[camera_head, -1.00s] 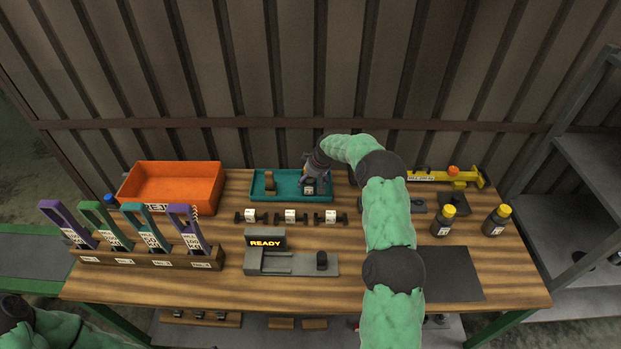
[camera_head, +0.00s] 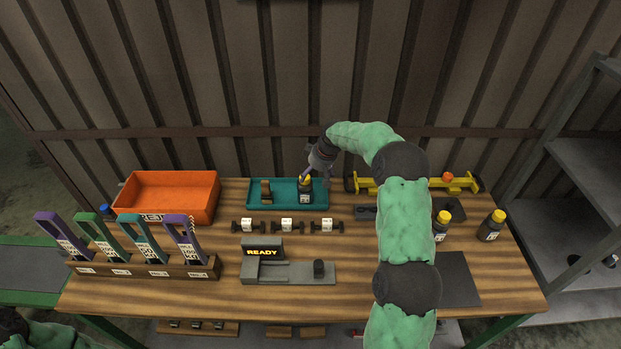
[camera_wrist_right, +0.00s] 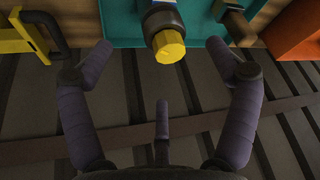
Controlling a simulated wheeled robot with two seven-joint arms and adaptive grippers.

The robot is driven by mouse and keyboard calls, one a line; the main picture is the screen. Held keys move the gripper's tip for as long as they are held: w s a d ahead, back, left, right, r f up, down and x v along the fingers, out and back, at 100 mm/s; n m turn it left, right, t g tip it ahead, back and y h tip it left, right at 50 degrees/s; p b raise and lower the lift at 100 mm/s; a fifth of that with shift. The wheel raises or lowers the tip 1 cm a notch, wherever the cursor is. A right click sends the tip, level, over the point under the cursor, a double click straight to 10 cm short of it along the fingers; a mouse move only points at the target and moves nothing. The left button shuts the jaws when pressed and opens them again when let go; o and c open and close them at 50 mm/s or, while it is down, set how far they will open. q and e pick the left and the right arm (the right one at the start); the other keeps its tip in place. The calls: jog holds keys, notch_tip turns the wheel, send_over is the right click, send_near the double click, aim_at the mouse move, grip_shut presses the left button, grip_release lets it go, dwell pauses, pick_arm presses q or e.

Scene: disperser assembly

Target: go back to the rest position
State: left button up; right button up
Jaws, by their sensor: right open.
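My right gripper (camera_head: 311,172) is above and just behind a dark bottle with a yellow cap (camera_head: 305,186), which stands in the teal tray (camera_head: 258,204). In the right wrist view the fingers of my right gripper (camera_wrist_right: 165,68) are spread wide, with nothing between them. The yellow cap (camera_wrist_right: 168,47) lies just beyond the fingertips, apart from them. My green right arm covers part of the bench's right side. Part of my left arm (camera_head: 50,330) shows at the lower left corner, but its gripper is out of view.
An orange bin (camera_head: 166,215) stands left of the tray. A yellow tool (camera_head: 463,184) lies at the back right, near two more yellow-capped bottles (camera_head: 491,225). A rack (camera_head: 142,268) with several coloured handles and a device reading READY (camera_head: 310,273) stand in front. A ribbed wall closes the back.

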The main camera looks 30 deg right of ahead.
jog(key=shift+s+r, duration=0.3)
jog(key=shift+r, duration=0.35)
jog(key=shift+d, duration=0.1)
